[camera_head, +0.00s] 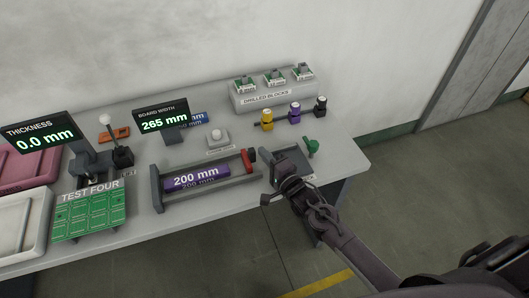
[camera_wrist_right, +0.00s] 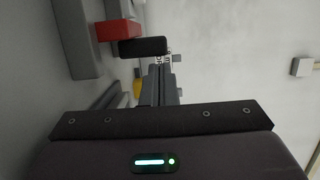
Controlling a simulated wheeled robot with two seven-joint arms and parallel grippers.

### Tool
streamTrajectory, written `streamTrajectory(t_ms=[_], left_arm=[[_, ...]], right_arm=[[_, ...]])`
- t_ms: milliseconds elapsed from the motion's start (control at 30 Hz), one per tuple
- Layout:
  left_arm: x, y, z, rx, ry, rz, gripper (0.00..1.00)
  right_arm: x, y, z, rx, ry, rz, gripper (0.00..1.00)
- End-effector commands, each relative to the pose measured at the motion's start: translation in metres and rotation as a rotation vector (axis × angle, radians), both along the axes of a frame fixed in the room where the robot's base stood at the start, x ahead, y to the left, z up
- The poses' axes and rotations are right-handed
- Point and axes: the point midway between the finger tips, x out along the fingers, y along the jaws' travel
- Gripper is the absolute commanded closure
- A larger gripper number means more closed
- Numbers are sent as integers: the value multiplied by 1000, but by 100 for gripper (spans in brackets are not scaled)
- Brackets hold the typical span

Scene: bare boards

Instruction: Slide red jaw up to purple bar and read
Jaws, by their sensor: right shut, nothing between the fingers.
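The purple bar (camera_head: 210,172), marked 200 mm, lies in a grey gauge frame (camera_head: 212,198) on the bench. The red jaw (camera_head: 249,160) stands at the right end of that frame, with a gap between it and the bar. The red jaw also shows at the top left of the right wrist view (camera_wrist_right: 118,33), with a dark block beside it. The board width display (camera_head: 164,120) reads 265 mm. My right gripper (camera_head: 267,160) is shut and empty, just right of the red jaw; contact cannot be told. My left gripper is out of view.
A dark grey tray (camera_head: 293,158) and green piece (camera_head: 312,147) lie right of the gauge. Behind are yellow (camera_head: 267,120), purple and black pegs and the drilled blocks stand (camera_head: 272,98). Green boards (camera_head: 90,213) lie left.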

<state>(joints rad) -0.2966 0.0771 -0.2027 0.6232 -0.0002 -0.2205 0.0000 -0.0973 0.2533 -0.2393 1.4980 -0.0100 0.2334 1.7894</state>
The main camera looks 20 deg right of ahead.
Motion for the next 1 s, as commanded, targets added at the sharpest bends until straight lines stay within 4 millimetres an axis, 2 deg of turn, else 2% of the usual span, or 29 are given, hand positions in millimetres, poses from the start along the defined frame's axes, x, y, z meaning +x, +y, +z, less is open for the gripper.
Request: streamTrajectory(t_ms=[400, 467, 700, 833, 1000], left_arm=[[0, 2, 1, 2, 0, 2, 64], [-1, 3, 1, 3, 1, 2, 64], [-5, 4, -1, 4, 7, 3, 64], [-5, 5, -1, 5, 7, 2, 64], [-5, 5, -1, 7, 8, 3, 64]], right_arm=[[0, 5, -1, 1, 0, 0, 100], [-1, 12, -1, 5, 0, 0, 100], [-2, 58, -1, 6, 2, -1, 100], [-3, 69, -1, 2, 2, 0, 100], [-3, 70, -1, 1, 0, 2, 100]])
